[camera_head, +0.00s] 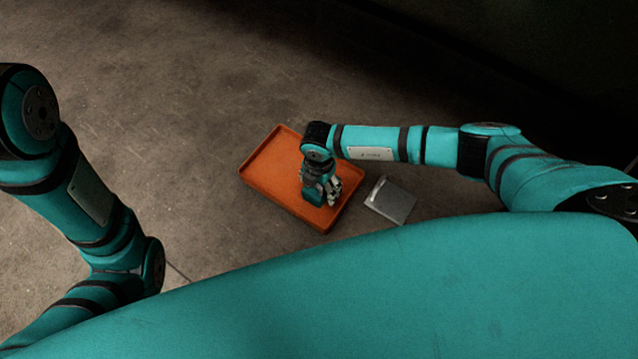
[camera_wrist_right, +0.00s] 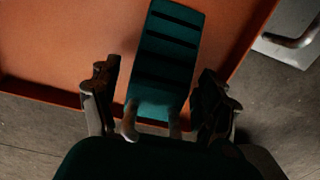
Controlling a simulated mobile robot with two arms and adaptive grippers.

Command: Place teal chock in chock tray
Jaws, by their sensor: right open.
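The orange chock tray (camera_head: 270,165) lies on the floor near the middle of the head view. It also fills the upper part of the right wrist view (camera_wrist_right: 60,40). The teal chock (camera_wrist_right: 168,45), a block with dark grooves across it, lies over the tray floor in the wrist view. My right gripper (camera_head: 330,190) is over the tray, pointing down. In the wrist view its fingers (camera_wrist_right: 157,80) are open, one on each side of the chock's near end, with gaps visible. In the head view the gripper mostly hides the chock. My left gripper is out of view.
A grey metal plate or box (camera_head: 390,200) lies on the floor just right of the tray; its handle shows in the wrist view (camera_wrist_right: 295,40). The concrete floor (camera_head: 180,100) left of and beyond the tray is clear.

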